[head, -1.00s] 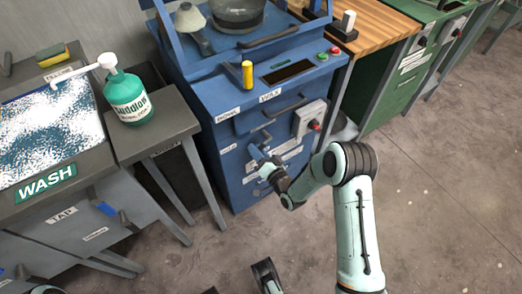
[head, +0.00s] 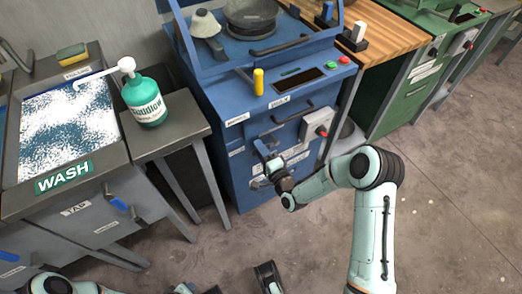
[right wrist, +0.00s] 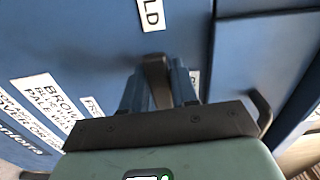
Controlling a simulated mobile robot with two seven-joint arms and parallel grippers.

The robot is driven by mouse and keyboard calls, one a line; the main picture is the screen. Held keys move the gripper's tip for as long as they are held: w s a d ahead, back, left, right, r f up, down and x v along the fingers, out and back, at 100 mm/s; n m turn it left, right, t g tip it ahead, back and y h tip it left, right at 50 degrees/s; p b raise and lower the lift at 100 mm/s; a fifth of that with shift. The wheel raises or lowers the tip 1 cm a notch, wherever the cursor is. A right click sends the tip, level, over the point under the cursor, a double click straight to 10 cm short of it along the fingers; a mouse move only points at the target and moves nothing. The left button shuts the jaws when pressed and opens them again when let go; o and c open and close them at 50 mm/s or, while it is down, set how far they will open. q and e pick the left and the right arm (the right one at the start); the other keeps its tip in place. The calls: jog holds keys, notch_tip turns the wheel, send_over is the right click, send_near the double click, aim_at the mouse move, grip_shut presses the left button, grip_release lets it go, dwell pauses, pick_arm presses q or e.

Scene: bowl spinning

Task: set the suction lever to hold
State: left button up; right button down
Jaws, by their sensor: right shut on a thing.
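The suction lever (right wrist: 157,80) is a dark bar on the front of the blue machine. In the right wrist view it stands between the two blue fingers of my right gripper (right wrist: 158,88). The gripper is shut on it. In the head view my right gripper (head: 264,152) is at the machine's front and hides most of the lever. A white label (right wrist: 151,14) ending in "LD" is just above the lever in the wrist view. Dark parts at the bottom edge of the head view may be my left gripper (head: 266,276); its opening is unclear.
The blue machine (head: 222,92) carries a yellow knob (head: 258,82), green and red buttons and a grey switch box (head: 317,126) right of my gripper. A wash basin (head: 105,165) and a small table with a green bottle (head: 145,100) stand left. The floor at right is clear.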

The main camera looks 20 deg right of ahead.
pick_arm(q)
jog(key=shift+s+d, duration=0.1)
jog(key=shift+s, duration=0.05)
pick_arm(e)
jog(key=shift+a+m, duration=0.1)
jog(key=shift+m, duration=0.2)
jog(key=c, duration=1)
grip_release()
jog(key=shift+r, duration=0.1)
jog(key=shift+o, duration=0.2)
pick_arm(q)
jog(key=shift+r, duration=0.1)
pick_arm(e)
jog(key=shift+s, duration=0.1)
pick_arm(q)
jog(key=s, duration=0.1)
jog(key=s+d+r+p, duration=0.1)
jog(key=s+r+g+p, duration=0.1)
jog(key=shift+d, duration=0.25)
pick_arm(e)
jog(key=s+d, duration=0.1)
jog(key=s, duration=1.2)
jog(key=shift+s, duration=0.1)
